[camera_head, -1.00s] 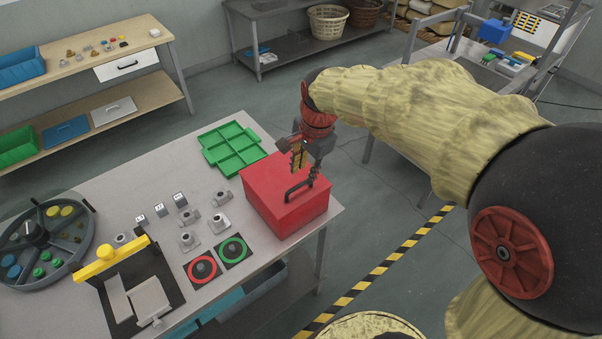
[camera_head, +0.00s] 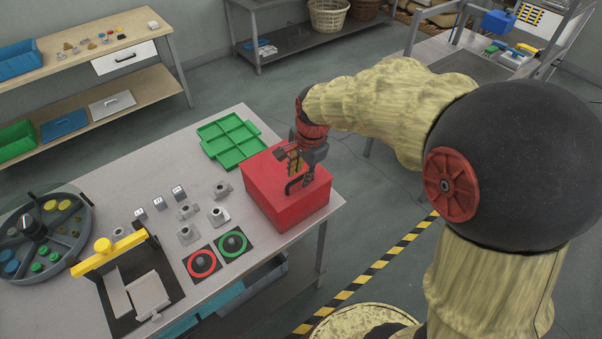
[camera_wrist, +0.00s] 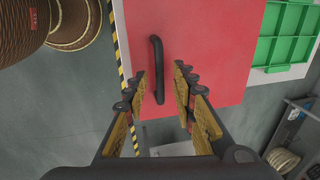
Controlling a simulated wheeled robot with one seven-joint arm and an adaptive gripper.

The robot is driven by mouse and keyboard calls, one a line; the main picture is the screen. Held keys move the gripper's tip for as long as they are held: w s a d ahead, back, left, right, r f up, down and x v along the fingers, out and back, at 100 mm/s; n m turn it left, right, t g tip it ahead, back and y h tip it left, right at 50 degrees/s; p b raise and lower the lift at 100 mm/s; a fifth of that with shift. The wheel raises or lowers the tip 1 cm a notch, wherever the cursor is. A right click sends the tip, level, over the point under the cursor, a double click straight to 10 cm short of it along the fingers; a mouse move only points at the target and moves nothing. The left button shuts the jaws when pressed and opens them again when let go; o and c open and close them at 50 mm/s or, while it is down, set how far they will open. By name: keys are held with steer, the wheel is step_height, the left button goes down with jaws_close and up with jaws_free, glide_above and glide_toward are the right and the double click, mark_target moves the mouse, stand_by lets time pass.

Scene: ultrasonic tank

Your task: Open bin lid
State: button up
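The red bin (camera_head: 285,197) stands at the right end of the grey table, with its red lid (camera_wrist: 205,40) closed on top. A black bar handle (camera_wrist: 157,70) is on the lid; it also shows in the head view (camera_head: 299,184). My gripper (camera_head: 303,180) is just above the lid at the handle, pointing down. In the wrist view my gripper (camera_wrist: 160,82) is open, with one finger on each side of the handle's near end. The left finger is close to the handle and the right finger is farther off. I cannot tell whether either touches it.
A green compartment tray (camera_head: 232,141) lies behind the bin. Red and green ringed pads (camera_head: 203,262), several small grey fittings (camera_head: 188,233), a black fixture with a yellow bar (camera_head: 108,252) and a round carousel (camera_head: 45,240) are to the left.

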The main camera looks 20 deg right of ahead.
steer(key=shift+c, duration=1.2)
steer(key=c, duration=0.4)
